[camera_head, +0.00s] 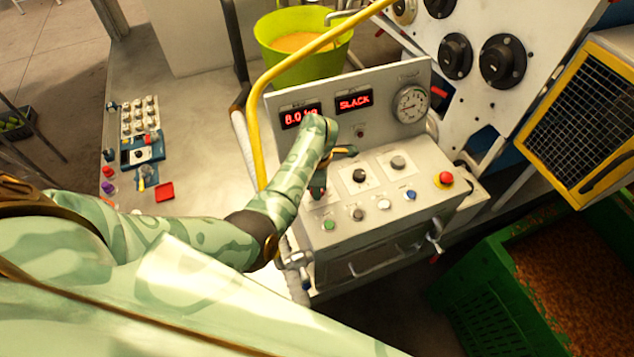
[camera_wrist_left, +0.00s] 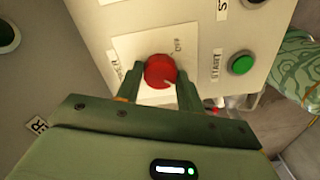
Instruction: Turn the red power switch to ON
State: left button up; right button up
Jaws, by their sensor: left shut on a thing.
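The red power switch (camera_wrist_left: 160,71) is a round red knob on a pale plate in the left wrist view. A label reading OFF is beside it on the plate. My left gripper (camera_wrist_left: 161,76) is shut on the knob, one finger on each side. In the head view my left gripper (camera_head: 319,188) reaches down to the left part of the control panel (camera_head: 375,215), and the arm and gripper hide most of the switch there. My right gripper is not in view.
A green START button (camera_wrist_left: 241,65) is close to the switch. The panel also carries other knobs, a red emergency button (camera_head: 446,179), and lit displays. A yellow rail (camera_head: 256,140) runs along its left side. A green crate (camera_head: 480,290) stands at lower right.

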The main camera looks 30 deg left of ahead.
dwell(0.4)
pick_arm(q)
jog(key=o, duration=1)
jog(key=shift+d, duration=0.1)
notch_tip(320, 180, up, 16)
jog(key=p, duration=0.4)
jog(key=shift+r, duration=0.2)
jog(key=shift+f, duration=0.1)
